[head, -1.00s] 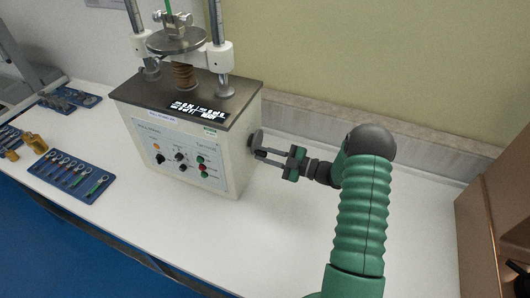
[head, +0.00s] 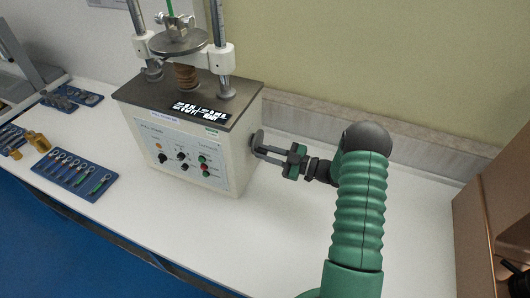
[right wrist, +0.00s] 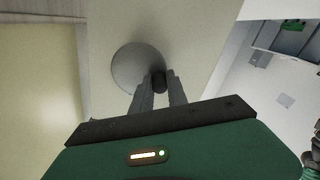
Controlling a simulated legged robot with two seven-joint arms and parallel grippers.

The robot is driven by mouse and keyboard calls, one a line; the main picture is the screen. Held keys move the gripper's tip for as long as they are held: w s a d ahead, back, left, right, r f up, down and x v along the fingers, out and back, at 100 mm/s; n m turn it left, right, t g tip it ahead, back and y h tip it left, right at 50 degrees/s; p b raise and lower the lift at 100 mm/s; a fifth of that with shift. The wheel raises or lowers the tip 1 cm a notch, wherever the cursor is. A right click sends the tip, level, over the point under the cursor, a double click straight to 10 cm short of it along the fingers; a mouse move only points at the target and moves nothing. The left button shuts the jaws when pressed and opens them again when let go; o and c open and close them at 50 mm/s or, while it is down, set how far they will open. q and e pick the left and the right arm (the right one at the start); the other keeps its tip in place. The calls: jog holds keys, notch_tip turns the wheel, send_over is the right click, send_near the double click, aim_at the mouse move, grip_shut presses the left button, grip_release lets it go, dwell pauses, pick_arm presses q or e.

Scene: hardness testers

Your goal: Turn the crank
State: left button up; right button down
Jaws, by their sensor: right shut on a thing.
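The hardness tester (head: 190,140) is a cream box with a dark top, standing on the white bench. Its crank is a round grey disc (right wrist: 138,68) with a dark knob (right wrist: 158,82), on the tester's right side. In the head view the crank (head: 257,139) is partly hidden by my fingers. My right gripper (head: 262,146) reaches in from the right, and its fingers are shut on the knob. In the right wrist view the gripper (right wrist: 160,88) has one finger on each side of the knob. My left gripper is not in view.
Blue trays of wrenches (head: 74,176) and small tools (head: 72,97) lie on the bench at left. A brown box-like object (head: 485,215) stands at the right edge. The bench (head: 285,225) is clear in front of the arm.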

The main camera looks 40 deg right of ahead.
jog(key=shift+d+r, duration=0.1)
jog(key=shift+r, duration=0.15)
jog(key=shift+r+m+p, duration=0.25)
jog(key=shift+m+p, duration=0.25)
jog(key=shift+m, duration=0.25)
jog(key=shift+r+m+p, duration=0.2)
jog(key=shift+m+p, duration=0.25)
jog(key=shift+m, duration=0.3)
jog(key=shift+w+d+r+m+p, duration=0.15)
jog(key=shift+m+p, duration=0.3)
jog(key=shift+m, duration=0.55)
jog(key=c, duration=1.6)
grip_release()
jog(key=o, duration=0.3)
jog(key=shift+d+f, duration=0.1)
jog(key=shift+f, duration=0.1)
